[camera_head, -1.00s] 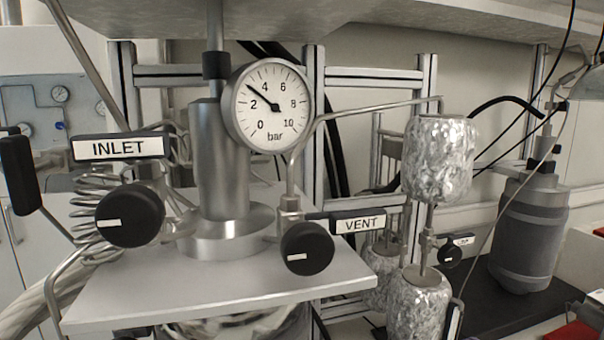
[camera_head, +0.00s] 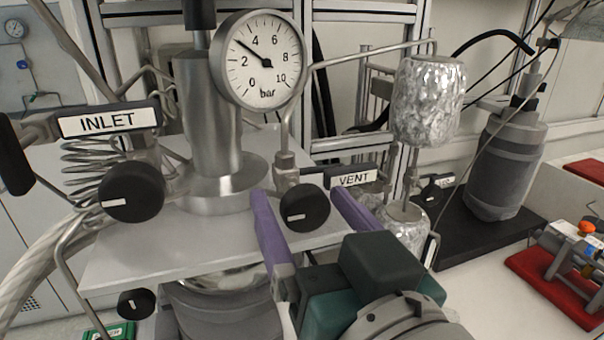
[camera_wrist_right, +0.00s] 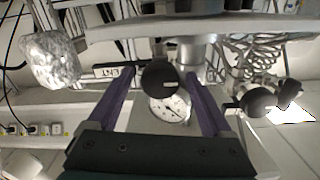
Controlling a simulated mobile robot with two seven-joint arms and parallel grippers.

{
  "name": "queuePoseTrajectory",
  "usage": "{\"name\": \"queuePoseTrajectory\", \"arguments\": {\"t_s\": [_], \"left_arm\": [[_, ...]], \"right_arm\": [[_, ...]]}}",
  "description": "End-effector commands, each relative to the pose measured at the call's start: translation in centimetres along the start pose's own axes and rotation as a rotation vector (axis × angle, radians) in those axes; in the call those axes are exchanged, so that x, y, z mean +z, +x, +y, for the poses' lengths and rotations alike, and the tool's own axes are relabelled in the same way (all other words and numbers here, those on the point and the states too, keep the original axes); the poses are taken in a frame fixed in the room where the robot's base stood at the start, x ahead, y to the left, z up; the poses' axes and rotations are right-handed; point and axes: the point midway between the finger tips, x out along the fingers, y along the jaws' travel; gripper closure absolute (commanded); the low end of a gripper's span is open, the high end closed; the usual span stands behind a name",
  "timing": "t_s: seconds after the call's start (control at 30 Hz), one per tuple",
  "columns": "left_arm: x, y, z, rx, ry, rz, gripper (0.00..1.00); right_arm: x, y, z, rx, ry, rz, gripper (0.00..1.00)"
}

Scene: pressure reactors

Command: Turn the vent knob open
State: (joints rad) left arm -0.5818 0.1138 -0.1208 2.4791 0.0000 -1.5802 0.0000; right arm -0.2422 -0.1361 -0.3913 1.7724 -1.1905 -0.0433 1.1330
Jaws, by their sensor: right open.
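The black round vent knob (camera_head: 305,208) sits on a valve beside the VENT label (camera_head: 352,179). Its short white mark points left, roughly horizontal. My right gripper (camera_head: 300,196) is open, with one purple finger on each side of the knob. In the right wrist view the knob (camera_wrist_right: 160,77) is between the open fingers (camera_wrist_right: 159,74), with gaps visible on both sides; I cannot tell whether either finger touches it. The pressure gauge (camera_head: 262,60) reads about 3 bar. My left gripper is not in view.
The inlet knob (camera_head: 131,192) and INLET label (camera_head: 107,121) are to the left. A grey shelf (camera_head: 115,262) lies below the valves. A foil-wrapped cylinder (camera_head: 428,100) and thin tubing stand close on the right. A grey vessel (camera_head: 505,170) stands farther right.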

Motion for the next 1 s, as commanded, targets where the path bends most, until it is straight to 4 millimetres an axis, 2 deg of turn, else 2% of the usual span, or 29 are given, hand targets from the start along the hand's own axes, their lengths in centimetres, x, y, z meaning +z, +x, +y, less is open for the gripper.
{"name": "queuePoseTrajectory", "arguments": {"t_s": [0.17, 0.9, 1.0], "left_arm": [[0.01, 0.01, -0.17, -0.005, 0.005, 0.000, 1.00], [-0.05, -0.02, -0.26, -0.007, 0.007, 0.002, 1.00], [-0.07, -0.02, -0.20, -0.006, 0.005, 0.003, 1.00]], "right_arm": [[0.03, -0.01, 0.01, 0.000, 0.000, 0.000, 0.16], [0.02, -0.04, 0.01, 0.000, 0.000, 0.000, 0.98], [0.02, -0.04, 0.01, 0.000, -0.001, 0.000, 1.00]]}}
